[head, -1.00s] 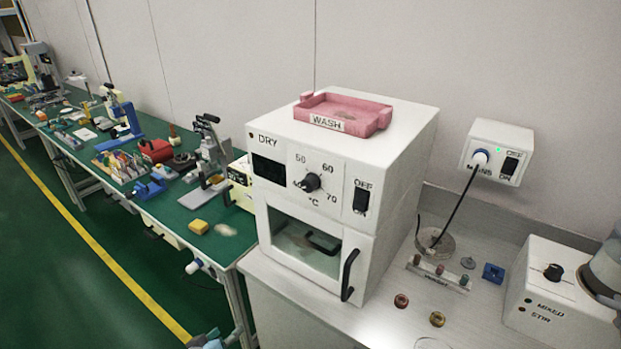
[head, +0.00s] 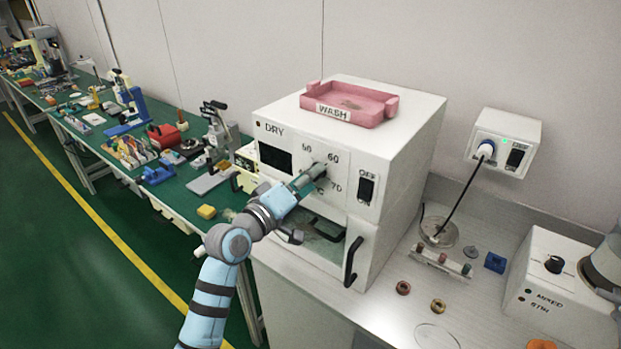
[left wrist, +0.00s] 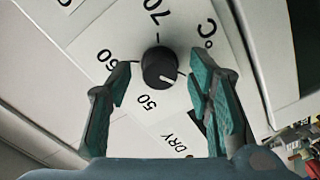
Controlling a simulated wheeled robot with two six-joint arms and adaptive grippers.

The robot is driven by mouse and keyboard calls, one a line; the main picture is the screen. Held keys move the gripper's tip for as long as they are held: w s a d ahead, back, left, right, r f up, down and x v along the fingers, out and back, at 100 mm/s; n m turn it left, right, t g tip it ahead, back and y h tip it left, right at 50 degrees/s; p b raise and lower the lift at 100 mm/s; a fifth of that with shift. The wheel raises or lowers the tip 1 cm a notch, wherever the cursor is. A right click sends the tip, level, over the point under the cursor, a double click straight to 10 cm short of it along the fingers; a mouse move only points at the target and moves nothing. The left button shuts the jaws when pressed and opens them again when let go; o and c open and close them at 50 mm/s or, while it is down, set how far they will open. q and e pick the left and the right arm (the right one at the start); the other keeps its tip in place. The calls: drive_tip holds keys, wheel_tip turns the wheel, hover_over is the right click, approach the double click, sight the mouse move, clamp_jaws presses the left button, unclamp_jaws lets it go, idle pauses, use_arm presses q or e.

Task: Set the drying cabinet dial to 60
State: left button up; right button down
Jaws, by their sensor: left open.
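The drying cabinet (head: 410,170) is a white box with a dark display, a power switch and a temperature dial on its front. My left gripper (head: 314,176) is at the dial and hides most of it in the head view. In the left wrist view the black dial (left wrist: 158,68) lies between the open teal fingers of my left gripper (left wrist: 160,80). The fingers look apart from the dial. Its white mark points down-right, past the 50 label, away from 60 (left wrist: 107,58). Any label there is hidden by the right-hand finger. My right gripper is out of view.
A pink WASH tray (head: 388,112) sits on the cabinet. The door handle (head: 352,262) sticks out below the dial. A mains box (head: 503,140) with a plug is on the wall. The MIXED/STIR unit (head: 540,285) stands at right. A green bench (head: 150,195) runs off left.

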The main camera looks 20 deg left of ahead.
use_arm(q)
drive_tip(key=shift+w, duration=0.3)
drive_tip(key=shift+d, duration=0.1)
clamp_jaws()
